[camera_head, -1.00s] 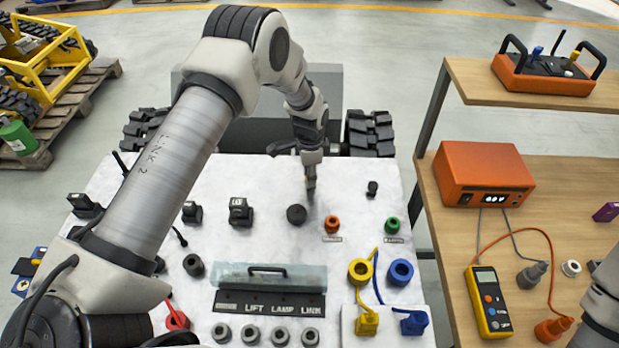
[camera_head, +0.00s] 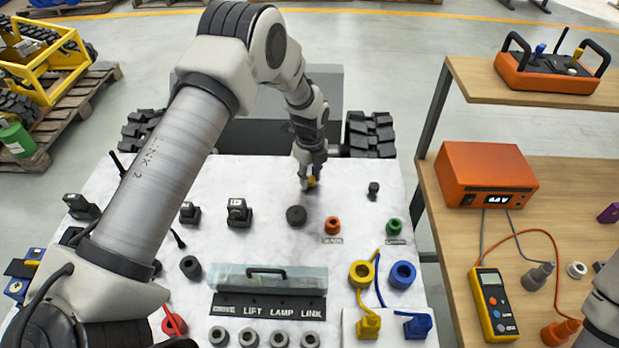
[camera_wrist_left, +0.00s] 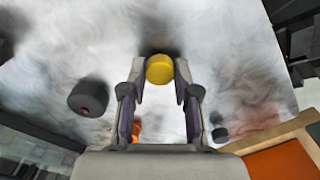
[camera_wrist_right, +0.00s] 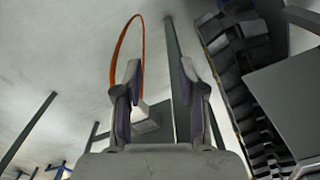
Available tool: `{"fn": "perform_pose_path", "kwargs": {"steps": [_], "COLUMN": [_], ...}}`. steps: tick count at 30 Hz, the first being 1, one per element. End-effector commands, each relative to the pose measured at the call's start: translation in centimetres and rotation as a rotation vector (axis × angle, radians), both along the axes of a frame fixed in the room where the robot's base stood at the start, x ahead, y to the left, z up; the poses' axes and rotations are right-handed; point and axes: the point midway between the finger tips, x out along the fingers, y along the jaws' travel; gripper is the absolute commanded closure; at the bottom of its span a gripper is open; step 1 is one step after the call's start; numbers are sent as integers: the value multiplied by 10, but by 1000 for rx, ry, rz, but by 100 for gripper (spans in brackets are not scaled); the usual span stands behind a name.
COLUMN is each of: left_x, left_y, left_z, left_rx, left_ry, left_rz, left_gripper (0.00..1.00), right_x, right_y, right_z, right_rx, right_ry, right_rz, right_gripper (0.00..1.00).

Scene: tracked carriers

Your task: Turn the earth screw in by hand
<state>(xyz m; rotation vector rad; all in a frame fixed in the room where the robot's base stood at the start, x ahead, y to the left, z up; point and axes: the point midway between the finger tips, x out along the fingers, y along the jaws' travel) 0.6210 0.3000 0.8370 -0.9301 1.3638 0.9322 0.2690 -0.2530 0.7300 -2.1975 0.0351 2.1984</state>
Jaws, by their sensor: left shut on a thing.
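The earth screw has a yellow knob (camera_head: 311,181) at the far middle of the white panel (camera_head: 345,175). In the left wrist view the yellow knob (camera_wrist_left: 160,69) sits between the two fingertips. My left gripper (camera_head: 310,179) points down and is shut on this knob. The screw's shank and its hole are hidden under the knob. My right gripper (camera_wrist_right: 160,78) shows only in the right wrist view, with its fingers apart and nothing between them.
A black round knob (camera_head: 296,215), an orange socket (camera_head: 332,226), a green socket (camera_head: 394,227) and a small black switch (camera_head: 373,190) stand near the left gripper. A workbench (camera_head: 550,235) at the right carries an orange supply box (camera_head: 487,174) and a yellow meter (camera_head: 493,303).

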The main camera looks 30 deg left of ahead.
Motion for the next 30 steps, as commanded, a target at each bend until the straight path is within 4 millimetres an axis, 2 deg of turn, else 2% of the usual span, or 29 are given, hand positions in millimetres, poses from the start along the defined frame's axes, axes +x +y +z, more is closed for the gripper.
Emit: {"fn": "perform_pose_path", "kwargs": {"steps": [6, 10, 16, 17, 18, 19, 27, 29, 30], "left_x": [1, 2, 2, 2, 2, 2, 1, 1, 0], "left_y": [0, 0, 0, 0, 0, 0, 0, 0, 0], "left_z": [0, 1, 2, 2, 2, 1, 1, 2, 3], "left_rx": [1, 0, 1, 1, 1, 1, 0, -1, 0], "left_ry": [-4, -5, -5, -5, -5, -5, -2, -1, -1], "left_rz": [-480, -662, -684, -684, -683, -683, -674, -613, -529], "left_gripper": [95, 95, 95, 66, 52, 46, 46, 46, 46], "right_x": [0, 0, 0, 0, 0, 0, 0, 0, 0], "right_y": [0, 0, 0, 0, 0, 0, 0, 0, 0], "right_z": [-9, -10, -10, -10, -10, -10, -9, -6, -2], "right_rx": [0, 0, 0, 0, 0, 0, 0, 0, 0], "right_ry": [0, 0, 0, 0, 0, 0, 0, 0, 0], "right_rz": [0, 0, 0, 0, 0, 0, 0, 0, 0], "right_gripper": [60, 60, 60, 60, 60, 60, 60, 60, 60]}}
